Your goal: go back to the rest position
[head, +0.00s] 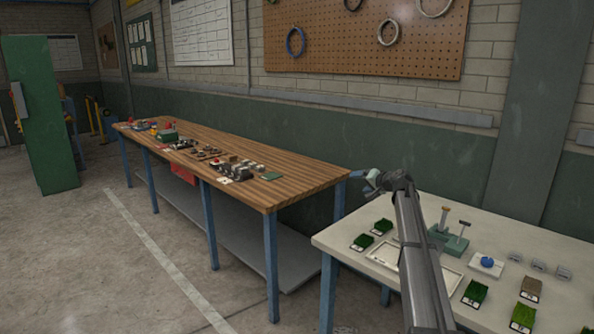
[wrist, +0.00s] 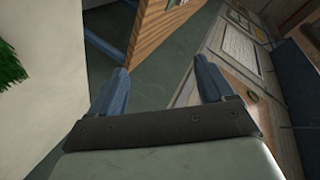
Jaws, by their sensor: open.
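My gripper (head: 364,180) is at the end of my raised arm in the head view, between the wooden bench and the white table. In the wrist view my gripper (wrist: 162,78) shows two blue-grey fingers wide apart with nothing between them. The arm crosses in front of the white table (head: 327,239) and hides part of a pale tray (head: 386,256). Behind the fingers, the wrist view shows the floor, the wooden bench edge and the wall, tilted.
Several turf samples (head: 475,293) sit on the white table, with a green tool holder (head: 449,240) and a blue item (head: 487,262) on a white pad. The wooden bench (head: 300,175) carries many small objects. A green cabinet (head: 45,120) stands far left. The floor between is clear.

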